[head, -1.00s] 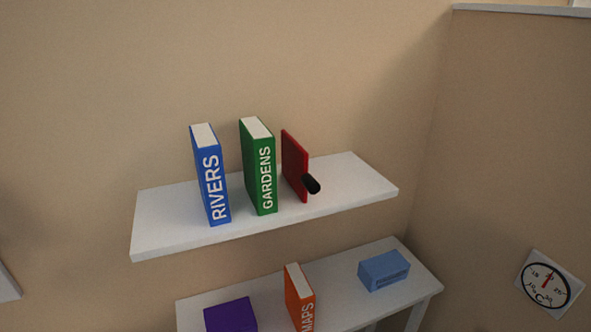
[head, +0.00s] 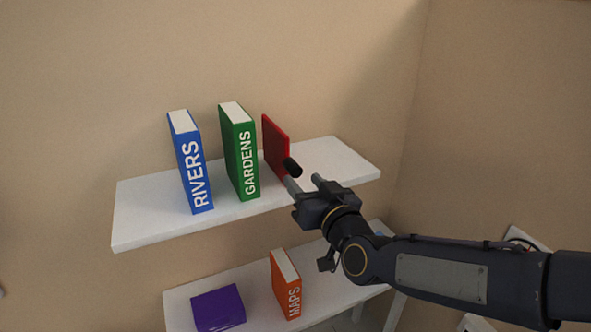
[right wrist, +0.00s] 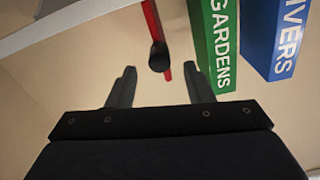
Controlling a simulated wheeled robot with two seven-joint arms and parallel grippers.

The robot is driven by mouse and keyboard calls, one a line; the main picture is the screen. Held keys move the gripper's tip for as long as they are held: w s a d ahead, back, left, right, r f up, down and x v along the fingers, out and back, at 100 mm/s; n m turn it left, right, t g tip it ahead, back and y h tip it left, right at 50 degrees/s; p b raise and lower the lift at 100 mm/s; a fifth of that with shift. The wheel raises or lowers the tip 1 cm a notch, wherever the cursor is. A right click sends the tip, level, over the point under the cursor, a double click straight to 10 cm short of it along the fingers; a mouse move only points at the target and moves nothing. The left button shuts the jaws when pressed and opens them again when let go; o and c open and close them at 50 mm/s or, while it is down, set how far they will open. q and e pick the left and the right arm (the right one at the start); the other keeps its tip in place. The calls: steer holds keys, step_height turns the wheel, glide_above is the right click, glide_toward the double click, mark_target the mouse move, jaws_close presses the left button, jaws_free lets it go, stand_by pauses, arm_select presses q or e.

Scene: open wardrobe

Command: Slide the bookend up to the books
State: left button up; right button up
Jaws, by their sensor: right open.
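The red bookend (head: 274,143) stands upright on the white upper shelf, with a black knob (head: 292,167) on its front side. The green GARDENS book (head: 240,150) stands just left of it, and the blue RIVERS book (head: 190,160) stands further left with a gap between. In the right wrist view a gap shows between the bookend (right wrist: 152,20) and the green book (right wrist: 219,45). My right gripper (head: 304,183) is open and empty at the shelf's front edge, just below and in front of the knob. In the wrist view the knob lies between the finger directions, beyond the tips. My left gripper is out of view.
The upper shelf (head: 140,215) is bare right of the bookend. On the lower white surface (head: 255,275) are an orange MAPS book (head: 287,285) and a purple box-like item (head: 218,308). My right arm mostly hides a blue item there. A wall stands at right.

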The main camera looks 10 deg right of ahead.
mark_target(296, 173)
steer(key=p+x, duration=0.1)
steer(key=x, duration=0.4)
steer(key=shift+w, duration=0.15)
jaws_close()
